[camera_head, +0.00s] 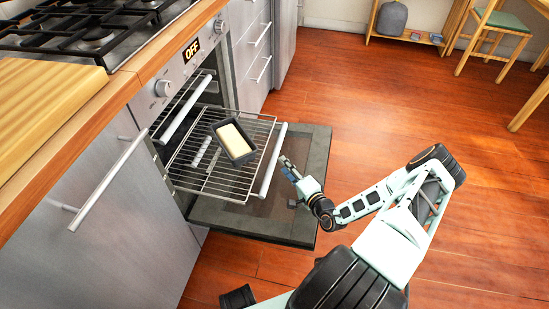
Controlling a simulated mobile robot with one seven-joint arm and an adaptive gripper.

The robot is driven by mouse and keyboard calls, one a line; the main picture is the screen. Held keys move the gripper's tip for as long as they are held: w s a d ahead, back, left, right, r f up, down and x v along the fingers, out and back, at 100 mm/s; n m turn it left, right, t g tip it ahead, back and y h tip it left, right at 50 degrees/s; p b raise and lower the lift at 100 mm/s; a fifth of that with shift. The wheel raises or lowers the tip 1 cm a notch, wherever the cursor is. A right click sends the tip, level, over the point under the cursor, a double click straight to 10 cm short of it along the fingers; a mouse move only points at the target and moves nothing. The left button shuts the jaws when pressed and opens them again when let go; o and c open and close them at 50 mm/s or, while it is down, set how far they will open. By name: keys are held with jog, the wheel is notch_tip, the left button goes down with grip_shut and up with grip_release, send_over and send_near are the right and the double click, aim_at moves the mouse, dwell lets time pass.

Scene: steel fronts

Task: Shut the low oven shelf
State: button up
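The oven (180,72) stands open, its door (265,215) folded down flat. A wire shelf (215,185) is pulled far out over the door, with a pale bar (273,160) along its front edge. A dark loaf tin (234,142) with pale yellow contents sits on this shelf. A second pale bar (186,108) shows higher up at the oven mouth. My gripper (286,165) is just right of the pulled-out shelf's front bar, above the door. Whether it touches the bar, and whether its fingers are open, is unclear.
Grey cabinet fronts with bar handles flank the oven. A wooden board (45,105) and a gas hob (85,30) are on the counter. A stool (495,30) and a low shelf (405,25) stand at the back. Wooden floor (350,110) right of the door is clear.

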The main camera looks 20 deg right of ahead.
aim_at(275, 156)
jog(key=b+x, duration=0.2)
jog(key=x, duration=0.4)
jog(key=shift+f, duration=0.2)
jog(key=shift+x, duration=0.9)
jog(key=shift+r, duration=0.2)
jog(key=shift+c, duration=0.2)
grip_shut()
